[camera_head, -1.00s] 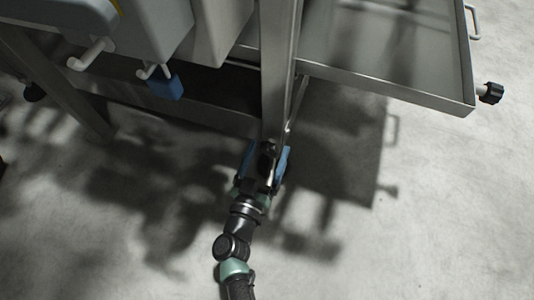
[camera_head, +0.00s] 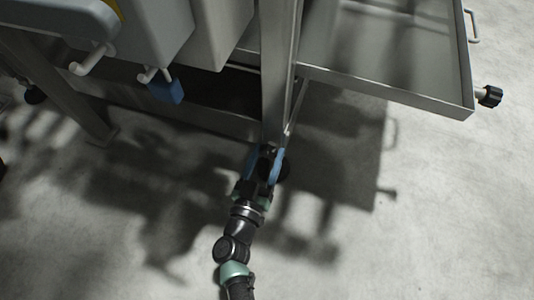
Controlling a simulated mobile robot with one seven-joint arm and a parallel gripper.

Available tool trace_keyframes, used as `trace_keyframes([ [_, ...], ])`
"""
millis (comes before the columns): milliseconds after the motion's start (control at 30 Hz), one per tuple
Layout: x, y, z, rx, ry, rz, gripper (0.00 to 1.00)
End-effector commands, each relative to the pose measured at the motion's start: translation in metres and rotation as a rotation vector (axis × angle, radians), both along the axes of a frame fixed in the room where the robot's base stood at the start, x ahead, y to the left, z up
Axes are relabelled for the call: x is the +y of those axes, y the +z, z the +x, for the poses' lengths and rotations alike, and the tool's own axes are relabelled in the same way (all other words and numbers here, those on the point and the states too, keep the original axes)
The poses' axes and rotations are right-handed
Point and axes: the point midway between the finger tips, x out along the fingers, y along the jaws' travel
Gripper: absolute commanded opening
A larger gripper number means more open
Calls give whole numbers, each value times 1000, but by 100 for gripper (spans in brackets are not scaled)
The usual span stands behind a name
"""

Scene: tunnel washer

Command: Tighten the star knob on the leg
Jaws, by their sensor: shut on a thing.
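The steel leg (camera_head: 276,75) runs down from the machine frame near the middle of the view. A black star knob (camera_head: 267,153) sits low on this leg, mostly hidden by my gripper. My gripper (camera_head: 265,163), with blue fingers, is at the foot of the leg and is shut on the knob, one finger to each side. The knob's exact angle is too small and dark to tell.
A grey tray (camera_head: 385,88) juts out at the right, with a black knob (camera_head: 490,96) on its corner. A blue block (camera_head: 165,91) hangs from a hook at the left. Open concrete floor (camera_head: 440,220) lies in front.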

Motion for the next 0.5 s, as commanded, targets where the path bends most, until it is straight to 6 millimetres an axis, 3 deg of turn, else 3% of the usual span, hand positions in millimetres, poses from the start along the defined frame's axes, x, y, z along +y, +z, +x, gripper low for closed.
trace_keyframes([
  [500, 0, 0, 0, -118, -1, 371, 3],
])
